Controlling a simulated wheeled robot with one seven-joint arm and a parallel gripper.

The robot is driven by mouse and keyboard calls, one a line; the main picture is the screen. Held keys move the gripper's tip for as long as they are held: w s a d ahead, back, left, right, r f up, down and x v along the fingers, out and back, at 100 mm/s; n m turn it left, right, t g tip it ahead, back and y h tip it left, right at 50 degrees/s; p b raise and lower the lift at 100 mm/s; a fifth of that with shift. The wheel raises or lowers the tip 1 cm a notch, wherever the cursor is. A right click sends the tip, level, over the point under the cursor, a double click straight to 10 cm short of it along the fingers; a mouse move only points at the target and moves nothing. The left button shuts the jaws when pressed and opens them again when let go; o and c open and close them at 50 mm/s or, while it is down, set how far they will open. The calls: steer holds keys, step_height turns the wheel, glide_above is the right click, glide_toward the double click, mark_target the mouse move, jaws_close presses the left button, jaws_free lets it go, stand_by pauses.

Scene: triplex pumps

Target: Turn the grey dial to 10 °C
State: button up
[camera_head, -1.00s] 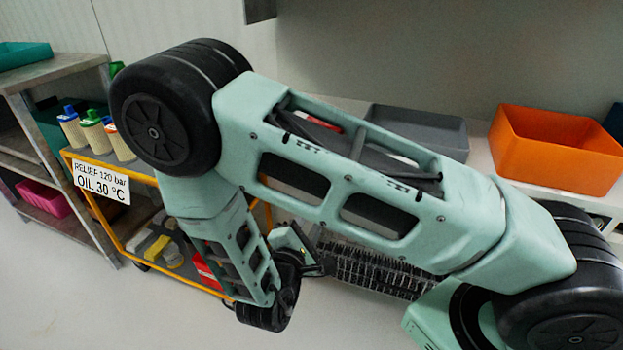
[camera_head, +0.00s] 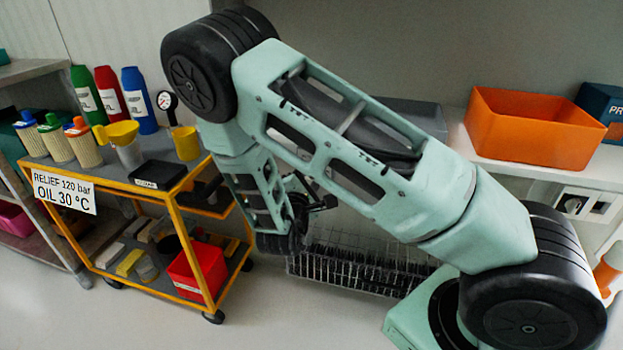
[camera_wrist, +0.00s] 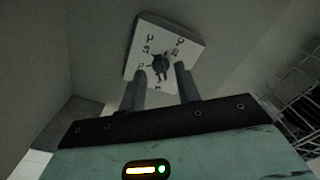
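The dial (camera_wrist: 160,66) is a dark grey knob on a white square plate in the wrist view. In the head view the dial is not visible, and my arm hides most of the gripper.
A yellow-framed trolley (camera_head: 197,271) stands left with bottles, filters and a red bin (camera_head: 197,270). Its sign (camera_head: 64,191) reads "RELIEF 120 bar, OIL 30 °C". A wire basket (camera_head: 350,262) sits behind my arm. An orange bin (camera_head: 533,133) is on the right shelf.

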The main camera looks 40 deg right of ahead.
steer(key=shift+x, duration=0.8)
jaws_close()
steer(key=shift+r+m+p, duration=0.1)
steer(key=shift+m+p, duration=0.2)
steer(key=shift+m, duration=0.1)
steer(key=m+p, duration=0.1)
steer(key=m, duration=0.5)
steer(key=m+p, duration=0.2)
steer(key=m, duration=0.4)
steer(key=f+m+p, duration=0.1)
steer(key=m+p, duration=0.1)
steer(key=m, duration=0.3)
steer(key=shift+a+m, duration=0.1)
steer(key=shift+m, duration=0.3)
